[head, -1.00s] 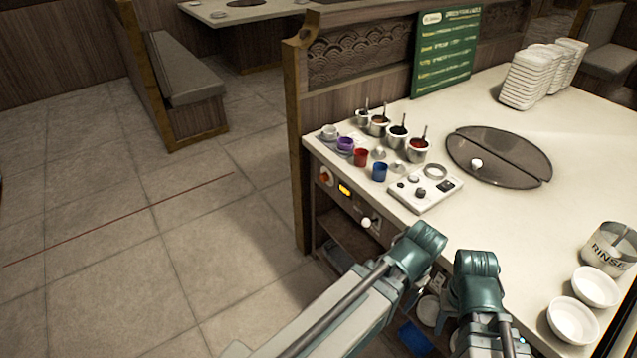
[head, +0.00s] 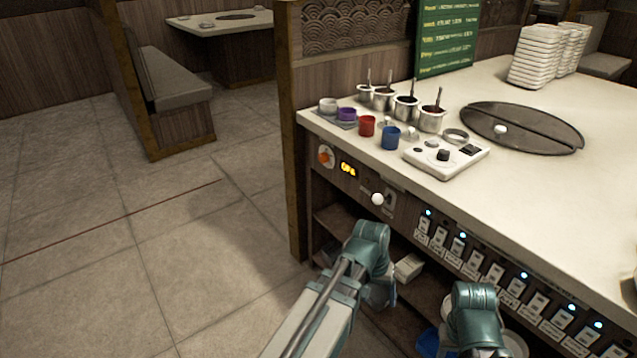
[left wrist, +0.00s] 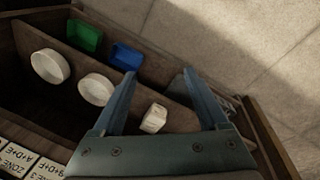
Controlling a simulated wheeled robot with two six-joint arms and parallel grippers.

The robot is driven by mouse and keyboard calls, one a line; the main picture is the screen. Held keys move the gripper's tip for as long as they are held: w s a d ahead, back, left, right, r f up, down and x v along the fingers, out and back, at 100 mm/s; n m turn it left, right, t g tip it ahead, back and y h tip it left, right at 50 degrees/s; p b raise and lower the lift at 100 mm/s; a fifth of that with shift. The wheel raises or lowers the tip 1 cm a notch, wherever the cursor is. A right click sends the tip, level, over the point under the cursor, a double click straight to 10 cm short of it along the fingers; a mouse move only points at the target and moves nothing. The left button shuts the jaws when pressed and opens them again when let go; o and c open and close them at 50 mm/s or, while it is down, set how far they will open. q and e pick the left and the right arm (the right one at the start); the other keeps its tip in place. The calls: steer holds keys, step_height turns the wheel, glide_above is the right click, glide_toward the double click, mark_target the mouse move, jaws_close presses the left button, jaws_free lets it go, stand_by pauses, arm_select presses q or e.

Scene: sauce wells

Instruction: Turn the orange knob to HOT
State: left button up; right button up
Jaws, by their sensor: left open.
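The orange knob (head: 325,155) sits on the front panel at the counter's left end, in the head view. Its pointer and any HOT mark are too small to read. In the left wrist view my left gripper (left wrist: 160,76) is open and empty, above a shelf. The knob is not in that view. My right arm shows at the bottom right, but its gripper fingers do not show.
A white round knob (head: 377,199) sticks out right of the display. A row of labelled switches (head: 480,255) runs along the panel. Cups, sauce pots and a control box (head: 446,158) stand on the counter. White bowls (left wrist: 96,89) lie on the shelf. Floor left of the counter is clear.

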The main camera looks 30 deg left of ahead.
arm_select(q)
steer(key=w+a+f+n+h+b, duration=0.1)
steer(key=w+a+f+n+b, duration=0.15)
steer(key=f, duration=0.25)
steer(key=n+t+h+b, duration=0.3)
steer(key=n+t, duration=1.3)
steer(key=n, duration=0.9)
glide_toward(321, 159)
steer(key=x, duration=0.9)
steer(key=shift+r, duration=0.1)
arm_select(e)
step_height(321, 159, down, 8)
arm_select(q)
steer(key=shift+s, duration=0.1)
jaws_close()
